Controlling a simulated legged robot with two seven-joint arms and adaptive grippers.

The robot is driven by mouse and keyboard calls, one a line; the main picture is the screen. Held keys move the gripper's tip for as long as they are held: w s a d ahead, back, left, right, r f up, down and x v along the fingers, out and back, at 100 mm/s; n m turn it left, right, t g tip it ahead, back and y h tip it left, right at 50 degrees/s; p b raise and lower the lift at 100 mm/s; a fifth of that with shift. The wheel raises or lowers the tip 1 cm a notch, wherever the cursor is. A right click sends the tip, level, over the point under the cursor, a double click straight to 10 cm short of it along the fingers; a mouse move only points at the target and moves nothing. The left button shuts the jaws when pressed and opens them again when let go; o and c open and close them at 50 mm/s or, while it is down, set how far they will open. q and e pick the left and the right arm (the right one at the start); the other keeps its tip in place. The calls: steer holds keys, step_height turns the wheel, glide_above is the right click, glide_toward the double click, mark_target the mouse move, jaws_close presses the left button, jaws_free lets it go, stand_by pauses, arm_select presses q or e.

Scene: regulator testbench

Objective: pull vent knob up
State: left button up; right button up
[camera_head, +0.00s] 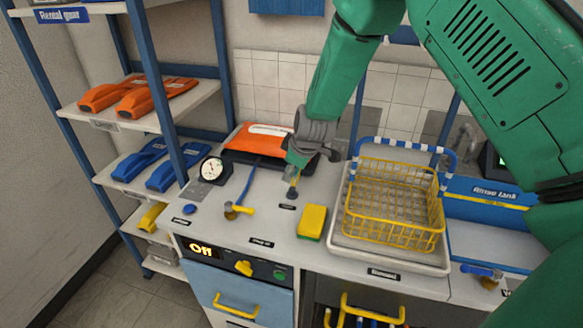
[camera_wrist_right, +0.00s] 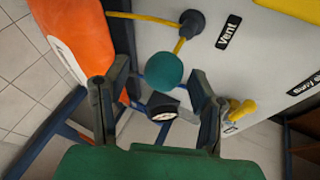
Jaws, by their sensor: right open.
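The vent knob is a teal ball (camera_wrist_right: 163,70) on a thin yellow stem that rises from a dark round base (camera_wrist_right: 190,22) beside the "Vent" label (camera_wrist_right: 228,30). In the head view the base (camera_head: 292,194) stands on the bench top, directly under my right gripper (camera_head: 296,158), which partly hides the ball. In the right wrist view my right gripper (camera_wrist_right: 156,85) is open, its two fingers on either side of the ball with gaps showing. I cannot tell whether the ball is at fingertip depth. My left gripper is not in view.
An orange item (camera_head: 258,138) lies behind the knob. A dial gauge (camera_head: 213,168) and yellow valve handle (camera_head: 238,210) are to the left. A yellow-green sponge (camera_head: 312,222) and yellow wire basket (camera_head: 392,205) are to the right. Shelves (camera_head: 135,110) stand at far left.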

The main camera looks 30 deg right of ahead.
steer(key=v, duration=1.1)
steer(key=shift+r, duration=0.2)
steer(key=shift+s+a, duration=0.1)
steer(key=shift+f, duration=0.1)
